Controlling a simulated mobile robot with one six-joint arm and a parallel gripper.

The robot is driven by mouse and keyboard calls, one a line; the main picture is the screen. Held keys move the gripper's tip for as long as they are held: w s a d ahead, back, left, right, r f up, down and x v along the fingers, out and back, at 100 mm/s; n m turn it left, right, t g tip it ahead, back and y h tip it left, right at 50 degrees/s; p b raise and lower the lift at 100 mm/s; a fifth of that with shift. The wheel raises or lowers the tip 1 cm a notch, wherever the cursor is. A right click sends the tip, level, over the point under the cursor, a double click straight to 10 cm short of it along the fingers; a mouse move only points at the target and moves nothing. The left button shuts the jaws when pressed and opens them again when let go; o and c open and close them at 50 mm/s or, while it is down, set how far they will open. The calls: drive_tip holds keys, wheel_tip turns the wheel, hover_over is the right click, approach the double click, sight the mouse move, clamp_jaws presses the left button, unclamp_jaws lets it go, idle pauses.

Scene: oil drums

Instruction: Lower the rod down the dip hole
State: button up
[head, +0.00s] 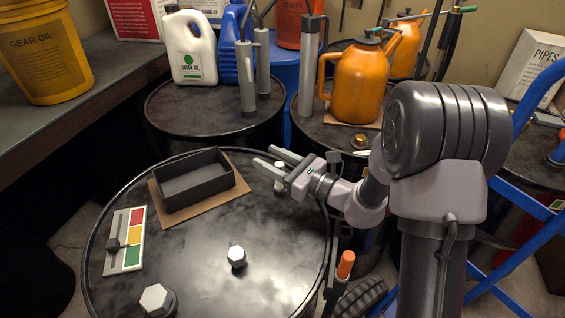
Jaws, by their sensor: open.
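My gripper (271,160) is open over the far right part of the near black drum's top (200,240). Its two fingers point left, and nothing shows between them. A small pale upright piece (279,181) stands on the drum just below the fingers; the fingers partly cover it, and I cannot tell whether it is the rod's end or a fitting. An orange-ended piece (346,264) sits in a dark holder at the drum's right side, apart from my gripper.
A black open tray (194,187) on cardboard and a red-yellow-green card (133,238) lie on the drum's left. Behind stand more drums, a white oil jug (191,50), grey pumps (247,80) and an orange can (357,85). A blue hand truck (500,258) is at right.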

drive_tip(key=p+v, duration=0.3)
drive_tip(key=v, duration=1.4)
